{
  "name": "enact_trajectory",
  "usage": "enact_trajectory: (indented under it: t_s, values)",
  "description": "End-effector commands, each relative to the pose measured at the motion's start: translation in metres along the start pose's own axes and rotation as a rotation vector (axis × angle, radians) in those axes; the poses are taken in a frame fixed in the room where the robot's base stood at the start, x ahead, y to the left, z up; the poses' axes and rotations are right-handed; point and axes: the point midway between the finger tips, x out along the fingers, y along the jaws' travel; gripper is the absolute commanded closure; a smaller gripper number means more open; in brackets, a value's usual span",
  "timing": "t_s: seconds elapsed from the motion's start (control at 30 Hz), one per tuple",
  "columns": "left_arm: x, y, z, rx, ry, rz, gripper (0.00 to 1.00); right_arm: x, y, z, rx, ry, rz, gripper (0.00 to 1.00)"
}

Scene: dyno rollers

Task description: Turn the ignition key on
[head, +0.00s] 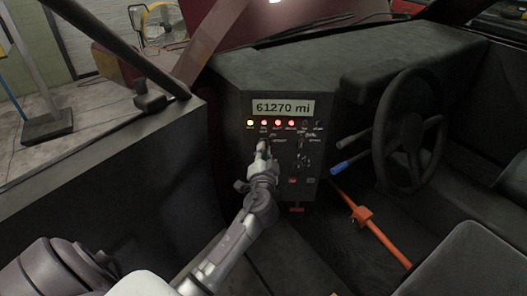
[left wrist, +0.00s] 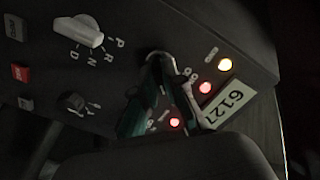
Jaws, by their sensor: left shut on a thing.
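The black dashboard panel (head: 285,90) carries a lit display (head: 282,107) reading 61270 mi, with a row of lit red and yellow warning lamps below it. My left gripper (head: 263,150) reaches up to the panel's face, just below the lamps. In the left wrist view its fingers (left wrist: 163,75) are closed together at the panel, on what appears to be the ignition key. The key itself is mostly hidden by the fingers, so its angle cannot be told. My right gripper is not in view.
A white P-R-N-D selector knob (left wrist: 80,32) and a dark knob (left wrist: 75,102) sit beside the fingers. The steering wheel (head: 410,125), a blue-tipped stalk (head: 340,168) and an orange bar (head: 368,222) are to the right. The door (head: 130,180) edge is at left.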

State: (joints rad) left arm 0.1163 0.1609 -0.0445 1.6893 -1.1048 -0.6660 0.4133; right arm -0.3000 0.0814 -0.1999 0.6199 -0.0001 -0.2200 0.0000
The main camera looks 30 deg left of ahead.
Motion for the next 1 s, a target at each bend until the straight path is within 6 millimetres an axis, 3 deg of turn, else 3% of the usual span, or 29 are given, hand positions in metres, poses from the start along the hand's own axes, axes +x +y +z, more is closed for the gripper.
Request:
enact_trajectory:
  t_s: [0.03,0.17,0.57,1.0]
  values:
    - [0.000,0.000,-0.001,-0.001,0.002,0.000,0.87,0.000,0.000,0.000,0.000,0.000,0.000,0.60]
    - [0.000,0.000,-0.001,-0.001,0.001,0.000,0.65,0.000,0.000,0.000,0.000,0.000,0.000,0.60]
    - [-0.007,0.001,0.000,-0.002,0.001,0.002,0.65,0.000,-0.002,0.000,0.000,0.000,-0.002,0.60]
    - [-0.093,0.001,0.001,-0.003,-0.002,0.003,0.65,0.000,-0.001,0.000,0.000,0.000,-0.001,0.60]
